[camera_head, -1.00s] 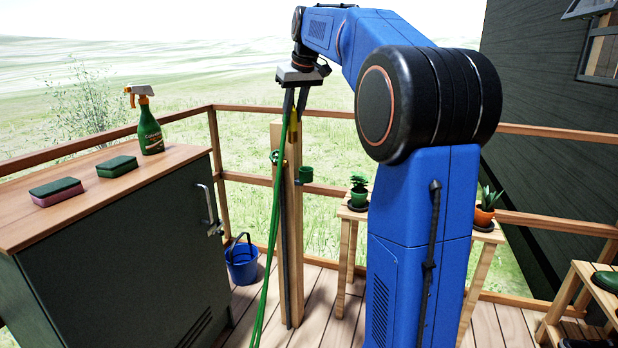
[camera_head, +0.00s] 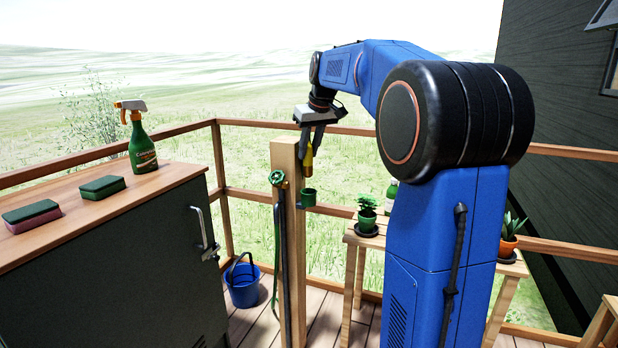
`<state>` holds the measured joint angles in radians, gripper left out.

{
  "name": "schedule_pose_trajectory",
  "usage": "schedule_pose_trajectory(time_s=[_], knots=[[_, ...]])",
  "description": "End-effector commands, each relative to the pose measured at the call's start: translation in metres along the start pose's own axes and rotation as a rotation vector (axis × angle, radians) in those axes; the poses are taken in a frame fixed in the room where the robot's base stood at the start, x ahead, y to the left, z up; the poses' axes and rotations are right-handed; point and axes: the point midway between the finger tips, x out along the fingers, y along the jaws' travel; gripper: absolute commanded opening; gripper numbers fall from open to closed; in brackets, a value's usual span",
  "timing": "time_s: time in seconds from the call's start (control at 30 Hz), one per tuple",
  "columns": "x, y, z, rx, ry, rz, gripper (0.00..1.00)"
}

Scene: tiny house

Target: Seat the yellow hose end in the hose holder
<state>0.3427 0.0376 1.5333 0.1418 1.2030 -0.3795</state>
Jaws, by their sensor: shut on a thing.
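The yellow hose end (camera_head: 308,163) is held upright in my gripper (camera_head: 311,148), its lower part showing below the fingers. The gripper is shut on it, just right of the wooden post (camera_head: 288,160). The hose holder, a small green cup (camera_head: 308,197) on the right side of the post, is below the hose end. A small gap seems to show between them, but the depth is hard to judge. The green hose (camera_head: 276,245) hangs down the left side of the post below a green tap handle (camera_head: 277,178).
A dark cabinet (camera_head: 130,265) at left bears two sponges and a green spray bottle (camera_head: 141,140). A blue bucket (camera_head: 243,280) stands on the deck. A potted plant (camera_head: 367,213) stands on a wooden table right of the post. Wooden railings (camera_head: 240,195) run behind.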

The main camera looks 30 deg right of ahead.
Motion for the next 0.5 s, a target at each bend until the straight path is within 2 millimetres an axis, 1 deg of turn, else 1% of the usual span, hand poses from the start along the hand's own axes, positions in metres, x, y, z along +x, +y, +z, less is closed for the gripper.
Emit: schedule_pose_trajectory(time_s=[0.03, 0.1, 0.2, 0.43, 0.5], knots=[[0.01, 0.0, 0.005, 0.0, -0.002, -0.001, 0.0], [0.021, 0.0, 0.009, 0.0, -0.002, 0.0, 0.0], [0.033, 0.0, 0.014, 0.0, -0.001, 0.0, 0.0], [0.044, 0.0, 0.018, 0.0, 0.0, 0.0, 0.0], [0.051, 0.0, 0.021, 0.0, 0.0, 0.0, 0.0]])
